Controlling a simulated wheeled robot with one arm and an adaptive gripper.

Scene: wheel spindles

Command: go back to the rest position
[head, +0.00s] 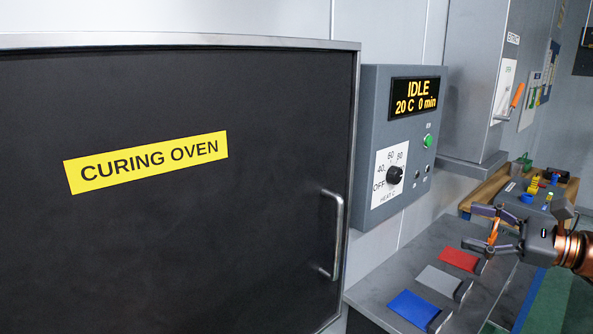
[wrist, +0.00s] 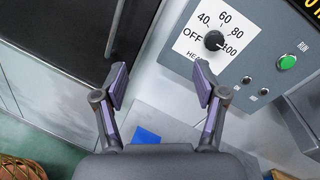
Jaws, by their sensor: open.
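My gripper (head: 470,226) is at the right of the head view, over the grey shelf with the coloured pads. Its two fingers are spread apart and point left. In the wrist view the gripper (wrist: 162,82) is open, with nothing between its fingertips. A thin orange piece (head: 494,231) shows between the fingers in the head view; I cannot tell whether it lies behind them. The gripper touches nothing that I can see.
The curing oven (head: 150,250) has its door shut, with a handle (head: 338,235). Its control box (head: 376,110) reads IDLE, 20 C, 0 min. Blue (head: 413,308), grey (head: 439,281) and red (head: 460,259) pads lie on the shelf. A wooden tray (head: 487,190) with small parts stands behind.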

